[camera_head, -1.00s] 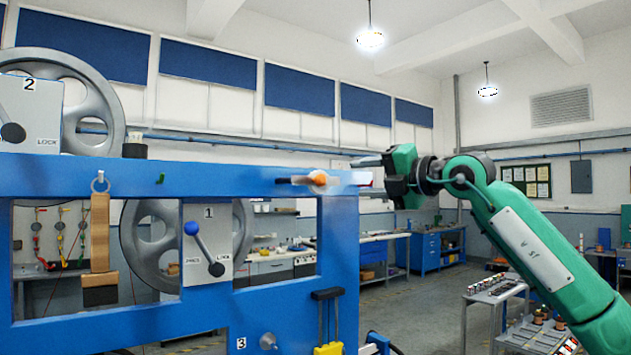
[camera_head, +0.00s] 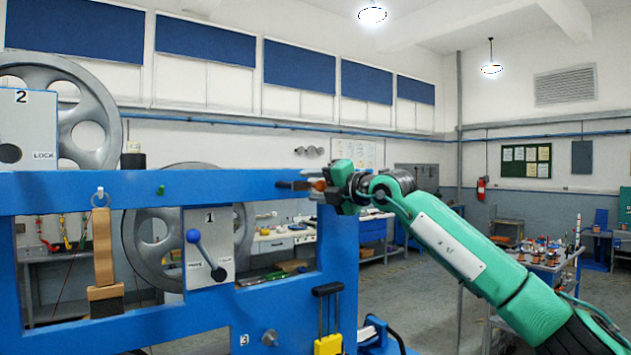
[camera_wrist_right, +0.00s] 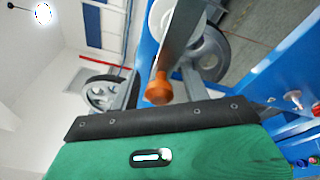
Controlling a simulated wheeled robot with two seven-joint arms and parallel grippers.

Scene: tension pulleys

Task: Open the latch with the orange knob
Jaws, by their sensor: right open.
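The orange knob (camera_head: 319,185) is on a latch at the top right corner of the blue frame (camera_head: 225,190). My right gripper (camera_head: 314,183) has come in from the right and is open at the knob, partly covering it. In the right wrist view the orange knob (camera_wrist_right: 158,89) shows just beyond the dark edge of my gripper, between what look like its two fingers. I cannot tell whether a finger touches the knob. Much of the latch is hidden behind the gripper. My left gripper is not in view.
A yellow-handled part (camera_head: 328,344) sits at the lower right of the frame.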

